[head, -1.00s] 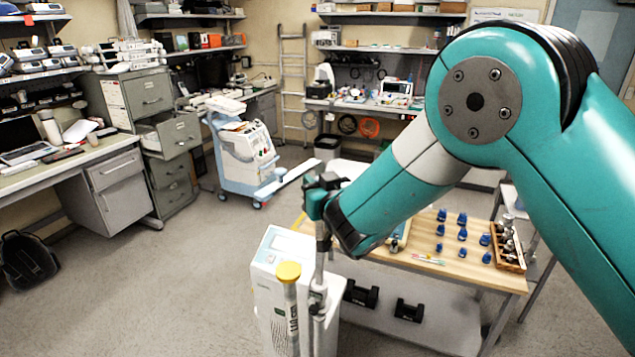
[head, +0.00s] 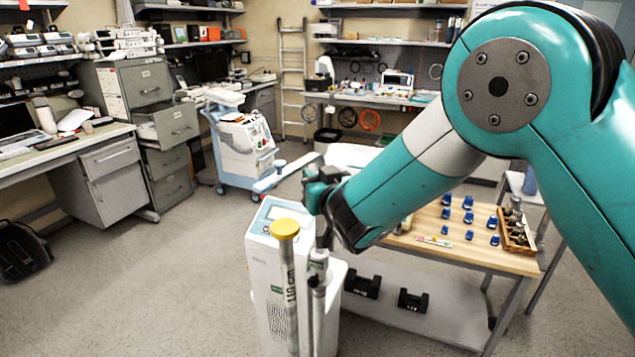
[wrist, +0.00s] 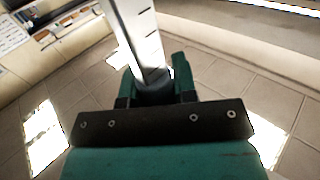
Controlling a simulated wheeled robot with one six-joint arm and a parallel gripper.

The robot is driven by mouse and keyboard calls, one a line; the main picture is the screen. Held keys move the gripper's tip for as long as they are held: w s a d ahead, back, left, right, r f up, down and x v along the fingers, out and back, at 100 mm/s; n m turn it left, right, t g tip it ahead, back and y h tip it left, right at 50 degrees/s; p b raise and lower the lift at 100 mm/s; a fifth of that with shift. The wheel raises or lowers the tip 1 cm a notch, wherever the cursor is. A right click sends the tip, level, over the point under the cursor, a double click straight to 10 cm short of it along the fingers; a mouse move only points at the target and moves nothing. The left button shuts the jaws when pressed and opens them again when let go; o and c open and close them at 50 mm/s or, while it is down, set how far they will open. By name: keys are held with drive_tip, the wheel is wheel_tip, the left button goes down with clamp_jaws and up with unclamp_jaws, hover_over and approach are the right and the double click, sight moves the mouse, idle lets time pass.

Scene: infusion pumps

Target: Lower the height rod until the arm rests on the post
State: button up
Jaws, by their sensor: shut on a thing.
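The height rod is a pale bar with dark tick marks, seen between the fingers of my gripper in the wrist view (wrist: 137,32). My gripper (head: 320,190) is shut on it near its top. The arm (head: 287,173) is a flat pale bar with a blue knob, sticking out to the left beside my gripper. The post (head: 290,295) stands upright with a yellow cap (head: 285,228) and a "110 cm" mark. In the head view the arm appears above the yellow cap, with a visible gap. My gripper hides the rod's top and the arm's joint.
A white cabinet (head: 262,262) with a small screen stands behind the post. A wooden table (head: 440,222) with blue weights and a crate is to the right, with black weights on its lower shelf. A pale blue cart (head: 240,150) stands farther back. Open floor lies to the left.

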sight(321, 224)
wheel_tip(321, 224, down, 10)
drive_tip(key=b, duration=0.9)
drive_tip(key=shift+s, duration=0.1)
drive_tip(key=o, duration=0.7)
drive_tip(key=shift+o, duration=0.2)
drive_tip(key=shift+r, duration=0.1)
drive_tip(key=b+v, duration=0.9)
drive_tip(key=v, duration=0.8)
drive_tip(key=shift+b, duration=0.35)
drive_tip(key=shift+s+d, duration=0.15)
